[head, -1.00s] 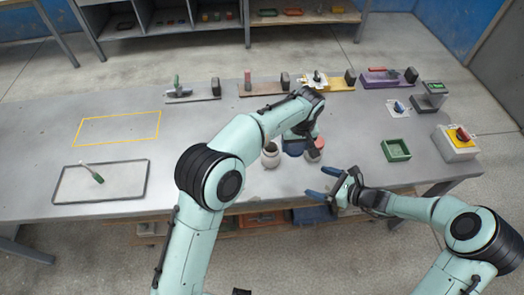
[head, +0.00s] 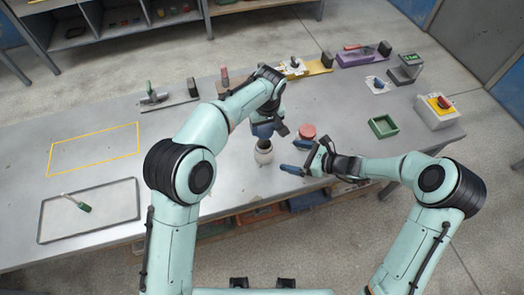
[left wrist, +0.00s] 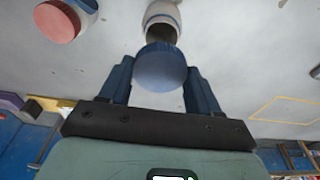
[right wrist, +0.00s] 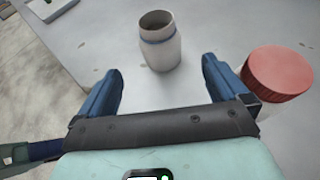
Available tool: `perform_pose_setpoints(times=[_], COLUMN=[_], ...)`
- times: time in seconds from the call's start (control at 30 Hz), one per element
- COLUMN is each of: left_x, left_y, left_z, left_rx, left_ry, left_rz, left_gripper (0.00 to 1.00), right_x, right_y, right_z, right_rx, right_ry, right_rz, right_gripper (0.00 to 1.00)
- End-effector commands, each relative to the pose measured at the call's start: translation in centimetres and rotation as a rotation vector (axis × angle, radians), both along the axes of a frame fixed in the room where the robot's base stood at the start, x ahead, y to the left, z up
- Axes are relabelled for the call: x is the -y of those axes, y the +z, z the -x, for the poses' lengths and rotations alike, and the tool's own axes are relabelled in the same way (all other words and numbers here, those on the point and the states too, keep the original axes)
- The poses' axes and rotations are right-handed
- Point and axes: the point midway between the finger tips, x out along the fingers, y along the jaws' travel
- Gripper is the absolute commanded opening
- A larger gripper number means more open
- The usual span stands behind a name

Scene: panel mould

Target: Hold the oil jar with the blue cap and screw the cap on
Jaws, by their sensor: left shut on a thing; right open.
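The oil jar (head: 264,155) is a pale, open-mouthed jar with a blue band at its neck, standing upright near the table's front edge. The right wrist view shows its dark open mouth and body (right wrist: 161,48). My left gripper (head: 263,132) is shut on the blue cap (left wrist: 160,68), just above the jar in the head view. In the left wrist view the jar (left wrist: 162,18) shows beyond the cap, apart from it. My right gripper (head: 296,158) is open and empty to the right of the jar, its fingers pointing toward it.
A second jar with a red cap (head: 308,131) stands close by, beside a right gripper finger in the right wrist view (right wrist: 277,75). The table's left middle is clear.

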Motion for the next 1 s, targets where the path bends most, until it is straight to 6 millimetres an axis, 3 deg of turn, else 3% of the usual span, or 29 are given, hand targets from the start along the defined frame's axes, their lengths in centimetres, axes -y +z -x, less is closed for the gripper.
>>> perform_pose_setpoints(times=[0.27, 0.7, 1.0], left_x=[0.0, 0.0, 0.0], left_y=[0.0, 0.0, 0.0], left_z=[0.0, 0.0, 0.0], left_rx=[0.000, 0.000, 0.000], left_ry=[0.000, 0.000, 0.000], left_rz=[0.000, 0.000, 0.000], left_gripper=[0.35, 0.35, 0.35], right_x=[-0.7, -7.2, -9.7], right_y=[-0.3, -3.3, -4.5], right_z=[-0.3, -3.5, -4.9], right_rx=[-0.001, 0.000, 0.000], right_ry=[0.001, 0.004, 0.000], right_rz=[-0.002, -0.002, -0.001], right_gripper=[1.00, 1.00, 1.00])
